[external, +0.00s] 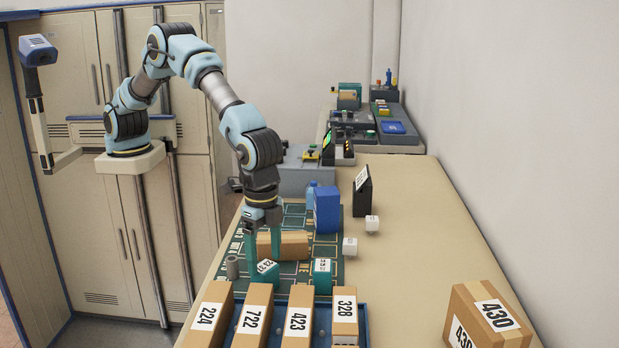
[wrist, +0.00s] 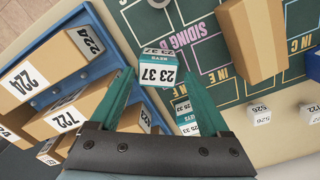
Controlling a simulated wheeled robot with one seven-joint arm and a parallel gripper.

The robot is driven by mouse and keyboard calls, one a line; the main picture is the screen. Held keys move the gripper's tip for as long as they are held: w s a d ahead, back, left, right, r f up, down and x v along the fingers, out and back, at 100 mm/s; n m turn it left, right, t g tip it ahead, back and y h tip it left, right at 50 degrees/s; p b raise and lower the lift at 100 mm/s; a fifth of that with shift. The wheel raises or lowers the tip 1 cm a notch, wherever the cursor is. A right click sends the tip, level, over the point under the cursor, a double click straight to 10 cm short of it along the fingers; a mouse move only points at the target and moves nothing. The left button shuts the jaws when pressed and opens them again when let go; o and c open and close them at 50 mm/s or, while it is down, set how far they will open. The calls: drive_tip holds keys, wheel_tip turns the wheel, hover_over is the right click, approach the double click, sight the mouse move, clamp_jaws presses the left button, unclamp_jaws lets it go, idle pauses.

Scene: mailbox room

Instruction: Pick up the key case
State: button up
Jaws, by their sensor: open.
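A small teal box with a white label reading "23 37", the key case (external: 266,269), sits on the dark green printed mat (external: 296,219). In the wrist view the key case (wrist: 157,73) shows lettering like "KEYS" and lies just ahead of and between my fingertips. My gripper (external: 264,254) points down with its teal fingers apart and empty. It also shows in the wrist view (wrist: 160,80). A similar teal-and-white box (external: 322,271) stands to the right; it shows in the wrist view (wrist: 186,117), partly hidden by my right finger.
A brown carton (external: 288,245) lies behind the key case. A grey can (external: 232,267) stands to its left. A blue tray (external: 321,324) with several numbered cartons is in front. A blue box (external: 326,210) and white cubes (external: 350,247) stand right. The table's right middle is clear.

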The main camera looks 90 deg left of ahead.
sight(265, 266)
drive_tip(key=shift+d+f+p, duration=0.15)
drive_tip(key=shift+f+p, duration=1.15)
drive_tip(key=shift+f, duration=1.3)
drive_tip(key=c, duration=1.2)
